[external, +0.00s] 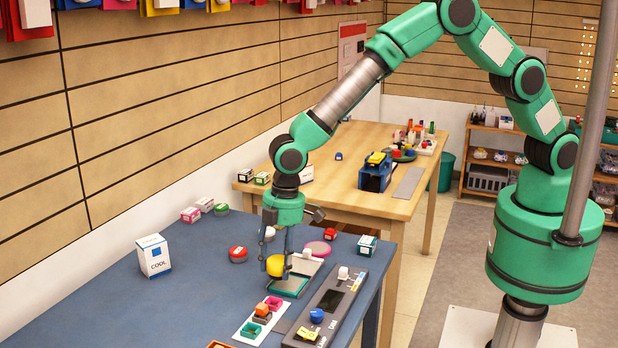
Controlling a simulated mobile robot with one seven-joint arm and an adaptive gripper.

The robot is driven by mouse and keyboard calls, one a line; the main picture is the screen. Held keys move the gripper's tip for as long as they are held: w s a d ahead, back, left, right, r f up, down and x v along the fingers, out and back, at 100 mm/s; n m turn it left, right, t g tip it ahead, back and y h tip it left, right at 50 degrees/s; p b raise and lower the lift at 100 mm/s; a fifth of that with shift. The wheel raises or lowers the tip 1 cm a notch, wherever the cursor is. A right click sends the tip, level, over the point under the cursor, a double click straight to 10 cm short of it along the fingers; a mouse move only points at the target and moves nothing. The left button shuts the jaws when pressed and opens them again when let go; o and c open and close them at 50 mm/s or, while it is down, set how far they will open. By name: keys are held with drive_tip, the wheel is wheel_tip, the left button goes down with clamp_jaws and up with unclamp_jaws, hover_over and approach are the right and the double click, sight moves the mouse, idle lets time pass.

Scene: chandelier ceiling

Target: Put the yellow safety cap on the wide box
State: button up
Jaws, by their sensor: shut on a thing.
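My gripper (275,264) points straight down over the blue table, shut on the round yellow cap (276,267). The cap is held between the fingertips, partly hidden by a finger, beside a shallow green-lined tray (299,290). I cannot tell whether the cap touches the tray or hangs just above it. Which thing is the wide box is not clear. A white and blue carton marked COOL (153,256) stands upright at the left of the table. Small cartons (190,215) sit along the wall edge, and a green and white one (367,245) is at the right.
A grey control panel (338,300) with knobs lies right of the tray. A white strip with small coloured cups (250,331) is in front. A red round tin (238,254) and a pink disc (317,248) are near the gripper. The table's left front is clear.

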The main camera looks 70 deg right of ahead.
drive_tip(key=w+d+r+m+p, duration=0.15)
drive_tip(key=w+d, duration=0.25)
drive_tip(key=d, duration=0.7)
drive_tip(key=w+d+r+m+p, duration=0.1)
drive_tip(key=w+d+p, duration=0.25)
drive_tip(key=d, duration=0.65)
drive_tip(key=w+d+r+m+p, duration=0.15)
drive_tip(key=w+d, duration=0.35)
drive_tip(key=d, duration=0.6)
drive_tip(key=s+d+r+m+p, duration=0.1)
drive_tip(key=d+m+p, duration=0.1)
drive_tip(key=d, duration=1.5)
drive_tip(key=s+d+r+m+p, duration=0.1)
drive_tip(key=d+p, duration=0.4)
drive_tip(key=d, duration=1.3)
drive_tip(key=shift+s+r+m+h, duration=0.2)
drive_tip(key=shift+r+m+h, duration=0.2)
drive_tip(key=shift+r+m, duration=0.25)
drive_tip(key=shift+w+d+f, duration=0.1)
drive_tip(key=shift+w, duration=0.05)
drive_tip(key=w+d, duration=0.1)
drive_tip(key=w, duration=0.4)
drive_tip(key=w+d+f, duration=0.1)
drive_tip(key=w, duration=0.4)
drive_tip(key=w+d, duration=0.1)
drive_tip(key=w, duration=0.4)
drive_tip(key=shift+w+f+p, duration=0.2)
drive_tip(key=shift+f+p, duration=0.05)
drive_tip(key=shift+p, duration=0.1)
drive_tip(key=shift+f, duration=0.1)
